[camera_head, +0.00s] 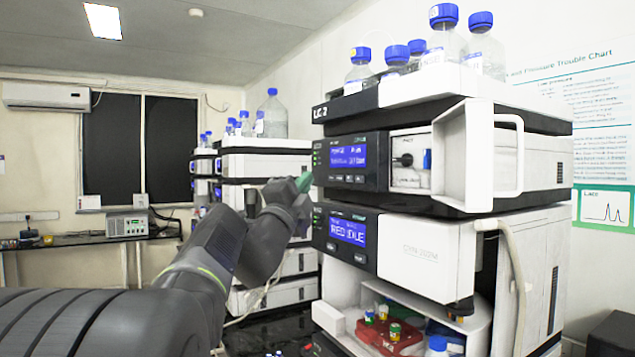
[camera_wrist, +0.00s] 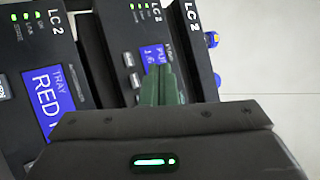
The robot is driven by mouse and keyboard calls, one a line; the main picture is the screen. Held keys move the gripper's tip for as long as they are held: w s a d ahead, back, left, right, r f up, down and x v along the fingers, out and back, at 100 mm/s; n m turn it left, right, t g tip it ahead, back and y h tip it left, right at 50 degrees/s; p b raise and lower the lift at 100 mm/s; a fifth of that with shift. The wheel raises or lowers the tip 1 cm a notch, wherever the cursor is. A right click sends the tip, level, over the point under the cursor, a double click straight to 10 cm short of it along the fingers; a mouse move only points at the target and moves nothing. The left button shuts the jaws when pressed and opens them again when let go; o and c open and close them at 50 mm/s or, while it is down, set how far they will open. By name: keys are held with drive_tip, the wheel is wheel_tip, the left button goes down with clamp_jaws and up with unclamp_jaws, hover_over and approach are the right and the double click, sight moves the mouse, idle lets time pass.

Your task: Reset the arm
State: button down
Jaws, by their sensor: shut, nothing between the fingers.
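My arm reaches from the lower left of the head view toward the front of the near column stack, labelled LC 2. My gripper (camera_head: 304,181) has green fingers, closed together with nothing between them, beside the left edge of the stack's display modules. In the wrist view the green fingers (camera_wrist: 162,85) are pressed together in front of a panel with a blue screen (camera_wrist: 153,55). Whether the fingertips touch the panel cannot be told. The lower module's screen (camera_head: 347,230) is lit blue. The upper module's screen (camera_head: 348,156) is also lit.
A white door with a handle (camera_head: 509,165) stands open on the upper module. Blue-capped bottles (camera_head: 481,50) stand on top. A red tray (camera_head: 385,338) with vials sits in the lower opening. A second stack (camera_head: 265,165) stands behind. A bench (camera_head: 95,238) is at the back left.

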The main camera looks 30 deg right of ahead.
drive_tip(key=shift+s+a+p, duration=0.1)
drive_tip(key=shift+a+p, duration=0.65)
drive_tip(key=shift+a, duration=1.2)
drive_tip(key=shift+d, duration=0.1)
